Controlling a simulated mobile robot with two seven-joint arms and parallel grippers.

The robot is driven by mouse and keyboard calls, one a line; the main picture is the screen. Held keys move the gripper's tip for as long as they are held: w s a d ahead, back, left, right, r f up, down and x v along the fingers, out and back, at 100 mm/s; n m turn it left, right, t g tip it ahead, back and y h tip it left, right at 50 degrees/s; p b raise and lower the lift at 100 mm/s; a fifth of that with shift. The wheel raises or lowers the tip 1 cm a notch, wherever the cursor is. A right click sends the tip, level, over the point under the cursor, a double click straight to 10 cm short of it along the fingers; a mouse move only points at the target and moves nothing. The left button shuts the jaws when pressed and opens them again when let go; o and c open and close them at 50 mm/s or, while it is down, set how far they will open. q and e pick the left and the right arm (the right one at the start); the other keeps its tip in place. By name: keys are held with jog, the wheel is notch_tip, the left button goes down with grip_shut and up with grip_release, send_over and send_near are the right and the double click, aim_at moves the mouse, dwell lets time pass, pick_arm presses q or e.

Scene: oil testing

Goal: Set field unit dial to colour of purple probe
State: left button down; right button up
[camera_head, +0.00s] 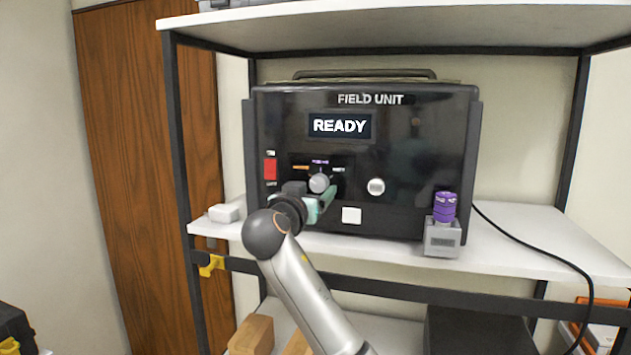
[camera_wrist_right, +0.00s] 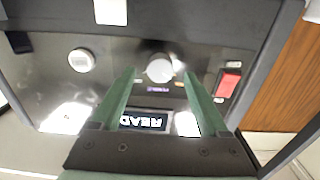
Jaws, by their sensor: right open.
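The black field unit (camera_head: 420,150) stands on a white shelf, its screen (camera_head: 339,125) reading READY. Its round silver dial (camera_head: 319,183) has small orange, purple and green-white labels around it; it also shows in the right wrist view (camera_wrist_right: 159,68). The purple probe (camera_head: 445,206) stands upright in a grey holder (camera_head: 442,240) at the unit's right front. My right gripper (camera_head: 322,198) is at the dial. In the right wrist view the open green fingers (camera_wrist_right: 160,76) lie either side of the dial; contact cannot be told. My left gripper is out of view.
A red switch (camera_head: 270,169) is left of the dial. A round white knob (camera_head: 376,186) and a square white button (camera_head: 351,215) are to its right. A small white block (camera_head: 223,213) sits at the shelf's left. A black cable (camera_head: 530,248) crosses the right side.

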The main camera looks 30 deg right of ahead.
aim_at(319, 183)
jog(key=shift+x, duration=1.25)
jog(key=shift+c, duration=0.3)
grip_shut()
